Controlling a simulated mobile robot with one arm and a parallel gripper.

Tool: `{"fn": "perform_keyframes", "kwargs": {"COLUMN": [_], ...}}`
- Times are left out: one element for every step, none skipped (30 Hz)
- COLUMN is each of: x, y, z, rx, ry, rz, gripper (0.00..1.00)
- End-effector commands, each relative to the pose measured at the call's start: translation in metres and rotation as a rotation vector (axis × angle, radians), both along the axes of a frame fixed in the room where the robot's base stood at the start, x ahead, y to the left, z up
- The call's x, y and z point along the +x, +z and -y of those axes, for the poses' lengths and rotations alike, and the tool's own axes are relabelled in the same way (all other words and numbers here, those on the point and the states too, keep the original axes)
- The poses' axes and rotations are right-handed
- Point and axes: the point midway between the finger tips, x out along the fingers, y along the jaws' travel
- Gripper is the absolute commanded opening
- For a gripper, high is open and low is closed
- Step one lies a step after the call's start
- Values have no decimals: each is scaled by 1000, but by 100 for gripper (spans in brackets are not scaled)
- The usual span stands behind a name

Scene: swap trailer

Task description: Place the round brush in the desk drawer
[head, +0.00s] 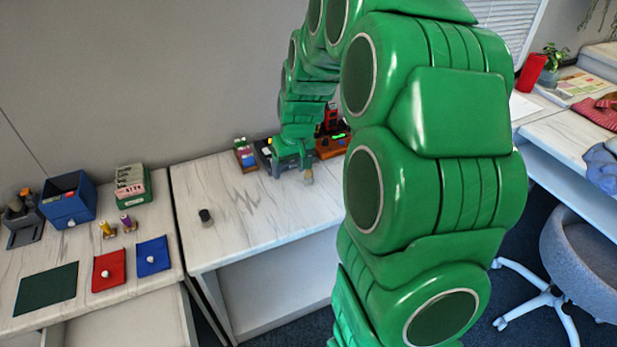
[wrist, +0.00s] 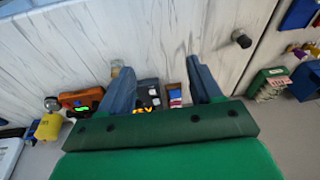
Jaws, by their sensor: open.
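My gripper (wrist: 159,72) is open in the wrist view, with its two blue-grey fingers apart over the pale desk and nothing held between them. In the head view my gripper (head: 289,163) is low over the back of the middle desk. A small dark cylinder (head: 205,216) stands alone on that desk to its left, also in the wrist view (wrist: 241,38). A small tan-topped object (head: 308,177) stands beside the gripper, partly behind a finger in the wrist view (wrist: 116,70). I cannot tell which is the round brush. A pale drawer-like panel (head: 125,325) shows under the left desk.
Boxes stand along the middle desk's back edge, including an orange-brown one (head: 333,146) and a small one (head: 244,154). The left desk holds a blue drawer box (head: 68,205), a green card box (head: 132,186) and coloured mats. The middle desk's front is mostly clear.

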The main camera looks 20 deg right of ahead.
Motion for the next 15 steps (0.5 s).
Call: {"fn": "perform_keyframes", "kwargs": {"x": [10,17,26,32,38,46,51,57,64,69,75,81,86,91,98], "y": [-9,-12,-17,-21,-26,-32,-36,-40,-46,-52,-57,-63,-67,-72,-79], "z": [7,12,18,22,26,32,37,42,48,53,58,65,70,76,83], "rx": [0,-1,-3,-4,-6,-7,-8,-10,-13,-17,-19,-22,-25,-29,-34], "ry": [-5,-8,-12,-14,-15,-19,-22,-25,-28,-31,-34,-37,-41,-43,-47], "rz": [7,17,30,38,44,53,60,68,78,84,91,100,108,115,124], "gripper": [64,64,64,64,64,64,64,64,64,64,64,64,64,64,64]}}
